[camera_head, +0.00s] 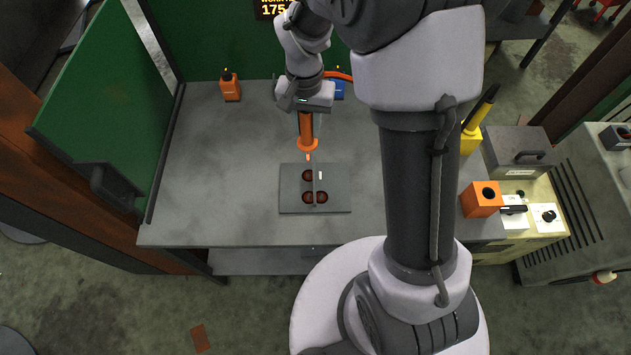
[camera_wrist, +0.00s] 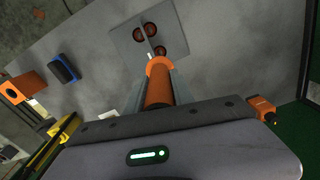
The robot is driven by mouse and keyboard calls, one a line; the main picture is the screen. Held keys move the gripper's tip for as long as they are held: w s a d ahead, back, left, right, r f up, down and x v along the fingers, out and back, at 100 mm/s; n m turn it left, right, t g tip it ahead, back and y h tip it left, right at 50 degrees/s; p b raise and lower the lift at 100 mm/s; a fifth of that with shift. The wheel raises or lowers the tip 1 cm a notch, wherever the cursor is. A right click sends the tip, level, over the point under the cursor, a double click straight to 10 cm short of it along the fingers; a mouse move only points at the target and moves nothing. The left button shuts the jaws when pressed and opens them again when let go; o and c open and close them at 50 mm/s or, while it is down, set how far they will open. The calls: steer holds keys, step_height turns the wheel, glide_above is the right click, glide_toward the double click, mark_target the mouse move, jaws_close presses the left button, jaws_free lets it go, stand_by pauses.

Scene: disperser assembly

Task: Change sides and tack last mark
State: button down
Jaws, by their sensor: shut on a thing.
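My gripper (camera_head: 306,106) is shut on an orange tool (camera_head: 306,128) with a wide collar near its lower end. The tool points down and its tip is just beyond the far edge of a grey plate (camera_head: 338,201); I cannot tell its exact height. The plate lies on the table with dark red round spots and a thin upright bar (camera_head: 314,188) across its middle. A small pale patch (camera_head: 320,175) shows beside the bar. In the wrist view the tool (camera_wrist: 158,88) partly covers the near part of the plate (camera_wrist: 172,28).
The grey table (camera_head: 215,190) is mostly clear around the plate. An orange box (camera_head: 230,88) stands at the back left and a blue object (camera_head: 339,90) behind my gripper. At right are a yellow holder (camera_head: 470,141) and an orange block (camera_head: 481,198) with a hole.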

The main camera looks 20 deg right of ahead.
steer(key=s+d+f+b, duration=0.1)
steer(key=d+f+b, duration=0.2)
steer(key=f+b, duration=0.2)
step_height(320, 180, down, 3)
steer(key=shift+r, duration=0.2)
steer(key=shift+s+d+f+b, duration=0.1)
steer(key=shift+f+b, duration=0.55)
steer(key=shift+f, duration=0.1)
stand_by(2.2)
steer(key=shift+r, duration=0.1)
step_height(320, 180, up, 9)
steer(key=p, duration=0.7)
